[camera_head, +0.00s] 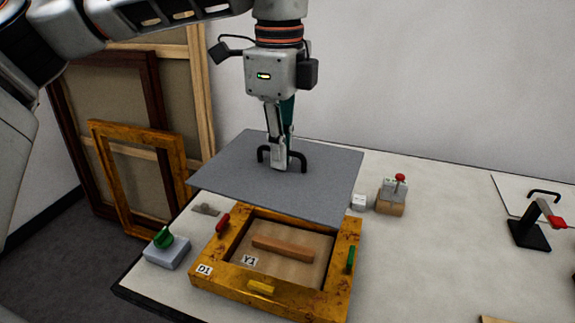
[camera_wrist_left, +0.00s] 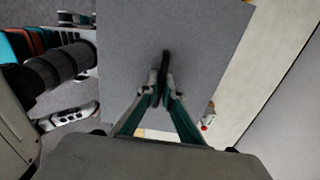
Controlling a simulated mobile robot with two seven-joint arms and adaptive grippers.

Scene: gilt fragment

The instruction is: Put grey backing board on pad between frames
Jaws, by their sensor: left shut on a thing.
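The grey backing board (camera_head: 325,175) is a flat panel with a black handle on top. My left gripper (camera_head: 279,165) is shut on the black handle and holds the board roughly level above the far part of a gilt frame. In the left wrist view the gripper (camera_wrist_left: 161,92) pinches the handle, and the board (camera_wrist_left: 205,45) fills the middle. The gilt frame (camera_head: 345,280), labelled D1, lies on the table with a panel marked Y1 and a wooden bar (camera_head: 283,249) inside. The board hides the frame's far side. The pad cannot be made out. My right gripper is not in view.
Red (camera_head: 223,222), green (camera_head: 351,259) and yellow (camera_head: 260,287) tabs sit on the frame. A green-knobbed block (camera_head: 167,248) stands left, a red-knobbed block (camera_head: 392,198) behind right, and a black clamp (camera_head: 530,230) far right. Empty frames (camera_head: 140,180) lean at left. The table's right middle is clear.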

